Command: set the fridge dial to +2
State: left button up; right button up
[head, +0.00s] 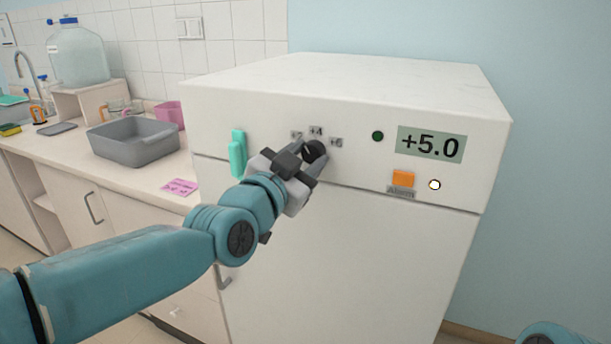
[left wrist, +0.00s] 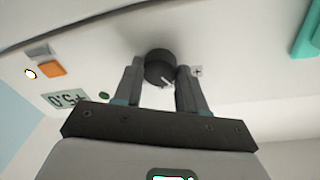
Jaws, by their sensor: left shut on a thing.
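The fridge (head: 350,240) is a white cabinet with a front panel. Its black dial (head: 316,149) sits below small labels; +4 and +6 can be read, and the left label is partly hidden. The dial also shows in the left wrist view (left wrist: 160,66), with a white pointer line on it. My left gripper (head: 308,160) is at the dial, with one finger on each side, shut on it. The display (head: 431,145) reads +5.0. My right gripper is not in view; only a bit of teal arm shows at the lower right.
On the panel are a dark green lamp (head: 377,136), an orange button (head: 403,178) labelled Alarm and a small white lamp (head: 434,185). A teal handle (head: 238,153) sticks out left of the dial. A counter with a grey basin (head: 133,146) stands at the left.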

pick_arm(q)
jog(key=n+b, duration=0.1)
jog(key=n, duration=0.1)
jog(key=shift+f+n+b, duration=0.2)
jog(key=shift+n+b, duration=0.15)
jog(key=shift+n, duration=0.05)
jog(key=shift+r+n+t+b, duration=0.1)
jog(key=shift+n+t+b, duration=0.3)
jog(key=shift+n, duration=1.3)
jog(key=o, duration=1.1)
jog(key=shift+c, duration=0.2)
jog(key=v, duration=1.6)
jog(key=shift+s+b, duration=0.25)
jog(key=shift+b, duration=0.2)
